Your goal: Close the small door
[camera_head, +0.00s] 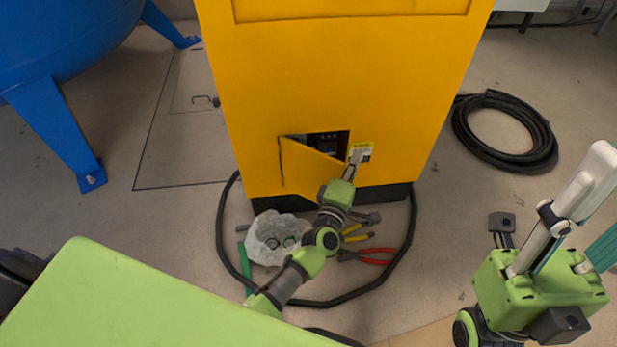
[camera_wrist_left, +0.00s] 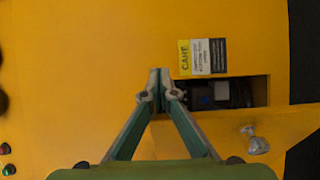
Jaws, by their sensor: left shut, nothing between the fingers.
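The small door (camera_head: 308,168) is on the lower front of the yellow cabinet. It stands partly open, with its left edge at the cabinet and a dark opening (camera_head: 328,143) above and behind it. In the left wrist view the door (camera_wrist_left: 225,127) shows a metal latch or knob (camera_wrist_left: 257,143) beside the opening (camera_wrist_left: 225,93). My left gripper (camera_head: 355,160) is shut and empty, at the right side of the opening by the caution label. I cannot tell whether its fingertips (camera_wrist_left: 160,86) touch the cabinet. My right gripper (camera_head: 575,205) is at the far right, away from the door.
The yellow cabinet (camera_head: 330,75) stands upright with a caution label (camera_head: 361,152) by the opening. Pliers (camera_head: 370,256), other tools, a crumpled pale bag (camera_head: 265,235) and a black cable (camera_head: 222,225) lie before it. A hose coil (camera_head: 545,150) lies right; a blue tank (camera_head: 60,50) stands left.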

